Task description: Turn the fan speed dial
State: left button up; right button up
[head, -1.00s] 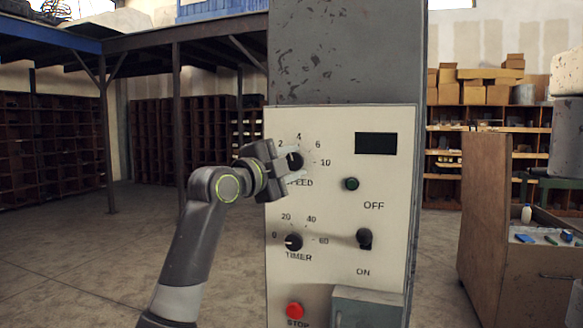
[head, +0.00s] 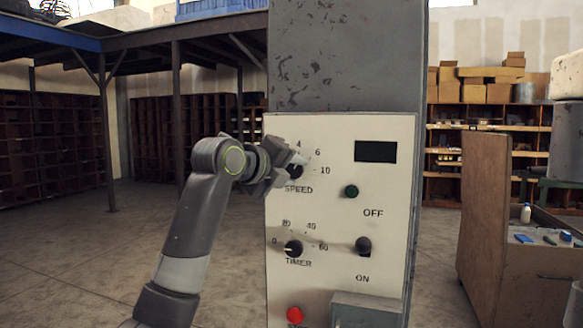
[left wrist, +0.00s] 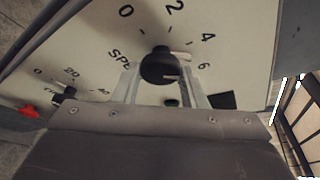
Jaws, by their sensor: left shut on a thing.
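The fan speed dial (head: 296,171) is a round black knob above the word SPEED on the cream control panel (head: 335,220), with numbers around it. My left gripper (head: 290,164) reaches it from the left in the head view, tilted, and hides part of the dial and its lower numbers. In the left wrist view the two pale fingers of my left gripper (left wrist: 162,84) stand on either side of the black dial (left wrist: 158,64), shut on it. A pale mark on the dial shows at its right in that view, toward the 6 side. My right gripper is not in view.
Below the speed dial is the timer dial (head: 293,248). To its right are a green button (head: 351,191) and an on/off switch (head: 363,245). A red stop button (head: 295,314) and a grey box (head: 366,309) are lower down. A wooden cabinet (head: 485,215) stands at right.

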pick_arm(q)
jog(key=shift+r+m+y, duration=0.4)
jog(key=shift+m, duration=0.3)
jog(key=o, duration=0.7)
jog(key=shift+o, duration=1.4)
jog(key=shift+w+f, duration=0.15)
jog(key=shift+f, duration=0.1)
jog(key=shift+s+a, duration=0.25)
jog(key=shift+s, duration=0.1)
jog(key=b+v, duration=0.3)
jog(key=v, duration=1.3)
jog(key=shift+s+b, duration=0.25)
jog(key=shift+b, duration=0.15)
